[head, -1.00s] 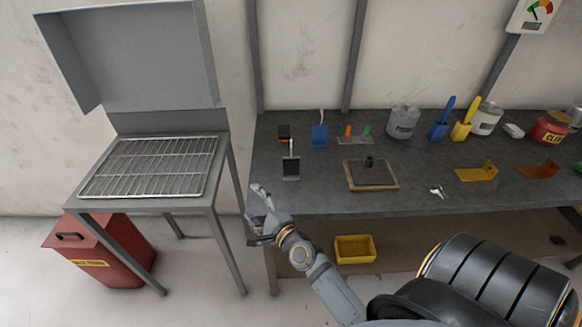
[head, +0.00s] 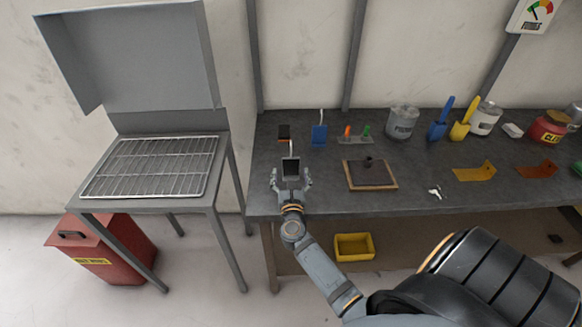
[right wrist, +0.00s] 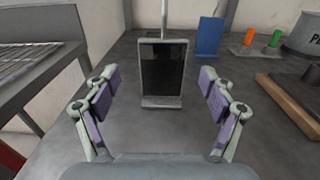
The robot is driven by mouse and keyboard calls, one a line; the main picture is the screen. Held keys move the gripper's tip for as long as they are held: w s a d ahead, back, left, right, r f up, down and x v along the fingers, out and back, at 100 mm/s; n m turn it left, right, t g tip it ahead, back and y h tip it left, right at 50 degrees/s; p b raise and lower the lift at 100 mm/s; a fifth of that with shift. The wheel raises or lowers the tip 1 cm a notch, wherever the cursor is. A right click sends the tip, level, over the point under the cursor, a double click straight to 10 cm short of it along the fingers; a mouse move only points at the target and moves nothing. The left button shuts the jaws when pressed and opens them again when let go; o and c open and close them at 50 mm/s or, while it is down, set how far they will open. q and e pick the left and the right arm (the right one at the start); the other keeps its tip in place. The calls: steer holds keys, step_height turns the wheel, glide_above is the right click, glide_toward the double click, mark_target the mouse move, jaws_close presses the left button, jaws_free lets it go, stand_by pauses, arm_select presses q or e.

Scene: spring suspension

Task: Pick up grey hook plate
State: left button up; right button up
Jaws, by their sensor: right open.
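The grey hook plate (head: 291,168) stands near the front left of the workbench, with a dark front face and a thin rod rising from its top. In the right wrist view the grey hook plate (right wrist: 162,75) stands upright, straight ahead on its small foot. My right gripper (head: 291,180) is open at the bench's front edge, one finger on each side of the plate. In the right wrist view its purple-padded fingers (right wrist: 156,85) are spread wide, with a gap on both sides of the plate. My left gripper is not in view.
A wooden board (head: 372,186) with a dark top lies to the right. A grill table (head: 150,168) stands left of the workbench (head: 415,165). A yellow bin (head: 354,252) sits below.

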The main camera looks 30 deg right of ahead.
mark_target(291, 164)
steer(key=shift+w+d+r+p, duration=0.25)
steer(key=shift+w+d+p, duration=0.2)
steer(key=shift+w, duration=0.1)
steer(key=shift+w+d+r+p, duration=0.3)
steer(key=shift+w+d, duration=0.1)
steer(key=shift+w, duration=0.1)
steer(key=shift+w+d+f, duration=0.2)
steer(key=shift+w+d, duration=0.1)
steer(key=shift+w, duration=0.2)
steer(key=shift+w+d+f, duration=0.15)
steer(key=shift+w+d, duration=0.15)
steer(key=shift+w, duration=0.15)
steer(key=shift+w+d+f, duration=0.1)
steer(key=shift+w, duration=0.05)
steer(key=c, duration=1.2)
steer(key=shift+c, duration=1.1)
